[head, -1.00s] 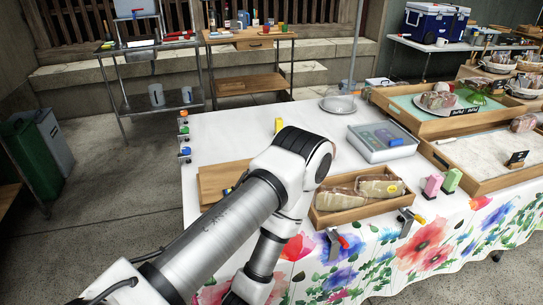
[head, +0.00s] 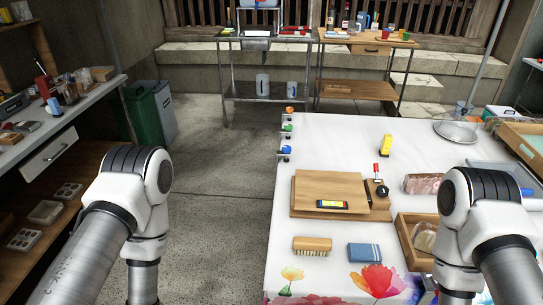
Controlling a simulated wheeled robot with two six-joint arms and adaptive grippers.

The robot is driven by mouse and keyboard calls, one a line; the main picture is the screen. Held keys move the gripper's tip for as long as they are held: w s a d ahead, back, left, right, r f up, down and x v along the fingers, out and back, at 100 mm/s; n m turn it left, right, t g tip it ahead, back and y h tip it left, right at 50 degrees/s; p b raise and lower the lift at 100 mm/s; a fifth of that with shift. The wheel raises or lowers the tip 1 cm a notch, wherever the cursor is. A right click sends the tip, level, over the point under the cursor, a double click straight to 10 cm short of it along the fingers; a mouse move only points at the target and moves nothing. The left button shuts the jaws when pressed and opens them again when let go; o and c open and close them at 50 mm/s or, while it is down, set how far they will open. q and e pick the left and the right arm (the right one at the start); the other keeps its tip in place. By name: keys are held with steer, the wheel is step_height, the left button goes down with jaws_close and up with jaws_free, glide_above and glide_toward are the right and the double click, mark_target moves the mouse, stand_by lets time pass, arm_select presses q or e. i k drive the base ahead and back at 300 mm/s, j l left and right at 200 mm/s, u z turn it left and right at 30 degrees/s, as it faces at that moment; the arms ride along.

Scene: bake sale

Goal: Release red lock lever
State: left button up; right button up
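A small upright thing with a red top (head: 376,168) stands on the white table beside the cutting board; I cannot tell whether it is the red lock lever. No other red lever shows clearly. Clamp-like pieces sit along the table's left edge, with an orange top (head: 290,110), a green top (head: 288,128) and a blue top (head: 287,150). My two arms reach in at the lower left and lower right. Both grippers are below the picture, out of view. The right arm hides part of the table's front right.
A shelf unit (head: 62,140) and green bin (head: 143,115) stand left. Open floor (head: 215,200) lies between.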

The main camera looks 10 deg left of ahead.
mark_target(376, 165)
steer(key=i+l+u, duration=0.1)
steer(key=u, duration=1.65)
steer(key=l+z, duration=0.1)
steer(key=z, duration=0.8)
steer(key=l+z, duration=0.15)
steer(key=z, duration=0.7)
steer(key=i+z, duration=0.1)
steer(key=z, duration=0.35)
